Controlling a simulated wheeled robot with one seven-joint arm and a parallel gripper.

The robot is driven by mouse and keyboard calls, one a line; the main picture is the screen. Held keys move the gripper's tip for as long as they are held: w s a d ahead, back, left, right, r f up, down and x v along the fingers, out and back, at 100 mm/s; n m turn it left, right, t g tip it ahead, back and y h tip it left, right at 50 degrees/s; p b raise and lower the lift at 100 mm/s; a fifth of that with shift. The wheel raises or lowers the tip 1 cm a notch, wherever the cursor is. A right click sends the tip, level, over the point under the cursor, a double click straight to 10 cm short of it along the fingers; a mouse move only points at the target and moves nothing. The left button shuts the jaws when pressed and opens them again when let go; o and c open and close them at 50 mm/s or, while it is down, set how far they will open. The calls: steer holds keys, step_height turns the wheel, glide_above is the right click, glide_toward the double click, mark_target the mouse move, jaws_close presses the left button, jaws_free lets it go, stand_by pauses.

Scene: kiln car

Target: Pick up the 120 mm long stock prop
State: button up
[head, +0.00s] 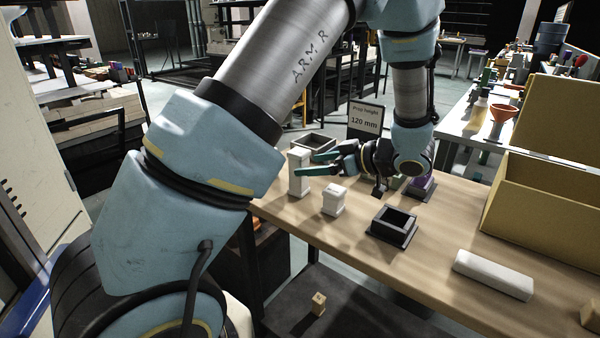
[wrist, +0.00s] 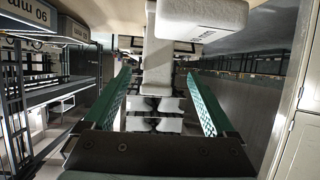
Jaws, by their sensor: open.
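A tall pale prop (head: 299,186) stands upright at the left edge of the table. A shorter pale prop (head: 334,199) stands just right of it, and a long pale block (head: 493,275) lies on its side at the front right. My gripper (head: 306,164) is open and level at the tall prop, with one green finger across its front. In the wrist view the stem of a pale prop (wrist: 157,62) shows between the open fingers (wrist: 157,78), with a gap on both sides.
A sign reading "Prop height 120 mm" (head: 364,117) stands behind my gripper. An empty black square holder (head: 394,228) sits mid-table, another (head: 318,142) behind the tall prop. A purple block (head: 422,187) is right of my wrist. A cardboard box (head: 540,215) fills the right side.

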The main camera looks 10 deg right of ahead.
mark_target(307, 161)
steer(key=x, duration=0.3)
steer(key=p+x, duration=0.1)
steer(key=x, duration=0.1)
steer(key=shift+w+r, duration=0.2)
steer(key=shift+r, duration=0.15)
jaws_close()
stand_by(0.3)
